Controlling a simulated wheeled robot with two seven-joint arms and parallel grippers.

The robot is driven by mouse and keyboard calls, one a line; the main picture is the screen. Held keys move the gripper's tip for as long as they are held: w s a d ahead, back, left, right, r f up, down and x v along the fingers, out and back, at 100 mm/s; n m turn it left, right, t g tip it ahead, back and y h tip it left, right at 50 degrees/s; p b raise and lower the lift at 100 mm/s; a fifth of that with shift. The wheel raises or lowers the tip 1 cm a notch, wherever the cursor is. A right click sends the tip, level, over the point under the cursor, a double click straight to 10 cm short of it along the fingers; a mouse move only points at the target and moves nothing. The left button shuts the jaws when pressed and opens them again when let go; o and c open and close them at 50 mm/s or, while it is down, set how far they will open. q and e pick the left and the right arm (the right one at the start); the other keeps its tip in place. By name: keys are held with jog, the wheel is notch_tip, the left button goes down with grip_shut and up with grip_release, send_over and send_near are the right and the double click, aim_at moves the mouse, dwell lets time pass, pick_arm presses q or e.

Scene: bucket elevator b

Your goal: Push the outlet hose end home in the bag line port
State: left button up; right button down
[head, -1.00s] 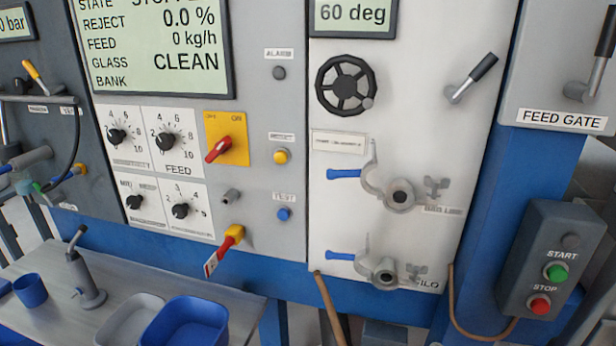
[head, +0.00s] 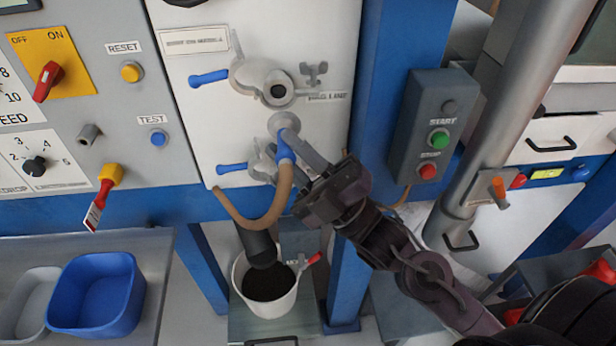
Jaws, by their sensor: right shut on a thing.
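The bag line port (head: 278,92) is a grey fitting with a dark round opening on the white panel. A blue clamp lever (head: 209,78) is to its left and a wing nut (head: 314,72) to its right. My right gripper (head: 296,154) is shut on the outlet hose end (head: 285,147), which has a blue collar and a grey round flange. The flange sits just below the bag line port in the picture, apart from its opening. The tan hose (head: 250,224) loops down and left from the hose end. My left gripper is out of view.
The lower port (head: 260,160) is partly hidden behind the hose end and gripper. A white bucket (head: 267,303) with dark contents stands below. A START/STOP box (head: 433,130) is to the right. A blue bin (head: 97,292) sits at the lower left.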

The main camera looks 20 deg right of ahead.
aim_at(287, 125)
jog(key=shift+s+a+r+g+y, duration=0.15)
jog(key=shift+r+g+y, duration=0.15)
jog(key=shift+r+y, duration=0.15)
jog(key=shift+w+d, duration=0.2)
jog(key=shift+w, duration=0.5)
jog(key=shift+w+d, duration=0.2)
jog(key=shift+w, duration=0.45)
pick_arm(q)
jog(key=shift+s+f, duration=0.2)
pick_arm(e)
jog(key=shift+w+d, duration=0.2)
jog(key=shift+w, duration=0.55)
jog(key=shift+w+d, duration=0.2)
jog(key=shift+w, duration=0.5)
pick_arm(q)
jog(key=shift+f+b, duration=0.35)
jog(key=shift+b, duration=0.2)
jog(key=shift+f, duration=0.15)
pick_arm(e)
jog(key=shift+w+d, duration=0.2)
jog(key=shift+w, duration=0.35)
jog(key=shift+w+d, duration=0.15)
jog(key=shift+w, duration=0.4)
jog(key=c, duration=1.2)
grip_release()
